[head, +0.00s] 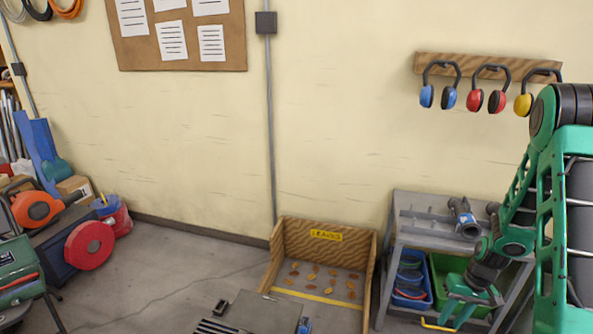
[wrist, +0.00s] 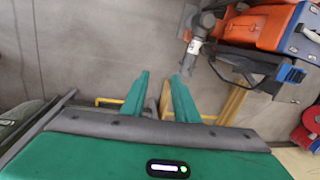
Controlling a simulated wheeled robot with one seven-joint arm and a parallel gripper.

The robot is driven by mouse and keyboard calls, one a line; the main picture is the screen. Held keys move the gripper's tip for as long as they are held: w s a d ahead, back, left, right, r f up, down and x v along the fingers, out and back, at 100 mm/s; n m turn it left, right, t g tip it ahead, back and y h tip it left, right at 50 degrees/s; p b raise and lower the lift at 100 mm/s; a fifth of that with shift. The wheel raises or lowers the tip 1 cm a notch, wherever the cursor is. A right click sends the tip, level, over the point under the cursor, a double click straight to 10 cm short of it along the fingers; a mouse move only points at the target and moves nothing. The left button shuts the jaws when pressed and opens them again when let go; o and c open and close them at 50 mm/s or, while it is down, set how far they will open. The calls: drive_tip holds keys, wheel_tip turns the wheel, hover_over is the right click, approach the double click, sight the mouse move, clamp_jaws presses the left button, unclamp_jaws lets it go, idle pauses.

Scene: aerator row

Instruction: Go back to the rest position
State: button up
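My gripper (head: 452,318) is at the lower right in the head view, at the end of my green arm, in front of the grey cart. In the wrist view my gripper (wrist: 163,76) shows two green fingers standing apart, with no object held between them. A grey tool (wrist: 197,44) appears just beyond the right fingertip; I cannot tell how far below it is. The task names no object.
A grey cart (head: 418,216) with blue and green bins stands behind my gripper. A wooden leaves box (head: 370,270) is left of it. Ear muffs (head: 475,99) hang above. Orange machines (head: 36,209) and a red disc (head: 89,245) stand left. The middle floor (head: 180,275) is clear.

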drive_tip(key=s+r+m+h, duration=0.1)
drive_tip(key=s+r, duration=0.4)
drive_tip(key=r, duration=0.5)
drive_tip(key=s+r+m+h, duration=0.1)
drive_tip(key=s+r, duration=0.3)
drive_tip(key=r, duration=0.7)
drive_tip(key=s+a+r+m, duration=0.1)
drive_tip(key=s+a+r, duration=0.1)
drive_tip(key=s+r, duration=0.3)
drive_tip(key=s+a+r+m, duration=0.1)
drive_tip(key=s+r, duration=0.4)
drive_tip(key=s, duration=0.6)
drive_tip(key=shift+s+a+r, duration=0.25)
drive_tip(key=shift+s+a, duration=0.15)
drive_tip(key=shift+a, duration=0.45)
drive_tip(key=shift+w+f, duration=0.25)
drive_tip(key=shift+w, duration=0.35)
